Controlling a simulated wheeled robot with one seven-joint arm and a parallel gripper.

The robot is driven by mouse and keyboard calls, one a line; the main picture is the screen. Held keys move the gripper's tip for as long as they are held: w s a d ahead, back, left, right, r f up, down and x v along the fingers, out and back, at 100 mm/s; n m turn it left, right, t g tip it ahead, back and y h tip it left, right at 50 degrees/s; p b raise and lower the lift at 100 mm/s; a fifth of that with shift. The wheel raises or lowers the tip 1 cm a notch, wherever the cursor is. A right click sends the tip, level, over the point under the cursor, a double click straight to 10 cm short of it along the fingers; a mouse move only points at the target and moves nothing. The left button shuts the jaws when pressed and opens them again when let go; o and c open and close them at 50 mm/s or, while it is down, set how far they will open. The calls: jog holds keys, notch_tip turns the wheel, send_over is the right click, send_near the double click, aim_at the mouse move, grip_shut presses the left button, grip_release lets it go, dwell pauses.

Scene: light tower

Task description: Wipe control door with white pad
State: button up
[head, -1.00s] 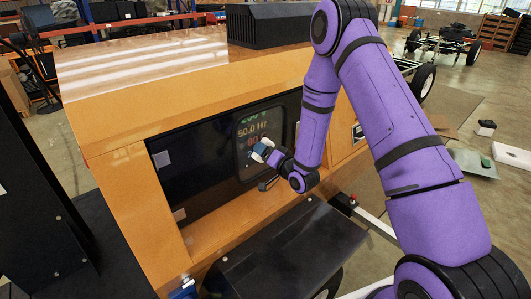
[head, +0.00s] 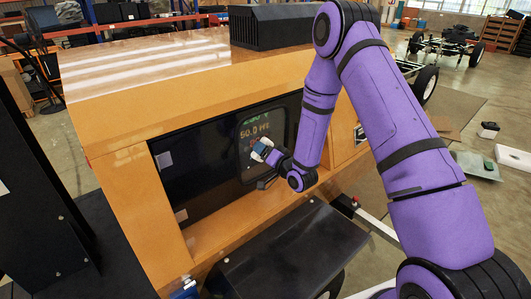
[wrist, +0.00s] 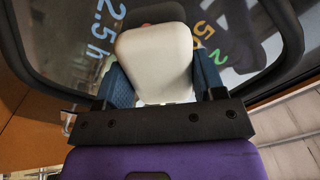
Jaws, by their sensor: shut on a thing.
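The control door is a dark, glossy panel (head: 205,165) set in the orange housing, with a framed display window (head: 262,128) showing lit digits. My gripper (head: 266,152) is at the lower part of this window. In the wrist view my gripper (wrist: 165,92) has its two blue fingers shut on the white pad (wrist: 155,55). The pad is pale with rounded corners and covers part of the window, where blue "2.5 h" and yellow and green characters show (wrist: 103,25). The pad is at or very near the glass; I cannot tell whether it touches.
The orange housing (head: 120,80) surrounds the dark panel. A black sloping cover (head: 290,245) juts out below it. A black vented box (head: 275,27) sits on top. A dark upright post (head: 35,190) stands at the left.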

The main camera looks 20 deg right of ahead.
aim_at(274, 144)
jog(key=shift+w+a, duration=0.1)
jog(key=shift+w, duration=0.15)
jog(key=shift+w+d, duration=0.25)
jog(key=shift+d, duration=0.4)
jog(key=shift+w+d, duration=0.2)
jog(key=shift+d, duration=0.4)
jog(key=shift+w+d, duration=0.25)
jog(key=shift+d, duration=0.4)
jog(key=shift+w+r, duration=0.1)
jog(key=shift+r, duration=0.7)
jog(key=shift+s+a, duration=0.25)
jog(key=shift+a, duration=0.4)
jog(key=shift+s+a, duration=0.3)
jog(key=shift+a, duration=0.3)
jog(key=shift+s+a, duration=0.25)
jog(key=shift+a, duration=0.4)
jog(key=shift+w+r, duration=0.1)
jog(key=shift+r, duration=0.9)
jog(key=shift+w+d, duration=0.25)
jog(key=shift+d, duration=0.35)
jog(key=shift+w+d, duration=0.25)
jog(key=shift+d, duration=0.4)
jog(key=shift+w+d, duration=0.25)
jog(key=shift+d, duration=0.35)
jog(key=shift+f, duration=0.1)
jog(key=shift+s, duration=0.1)
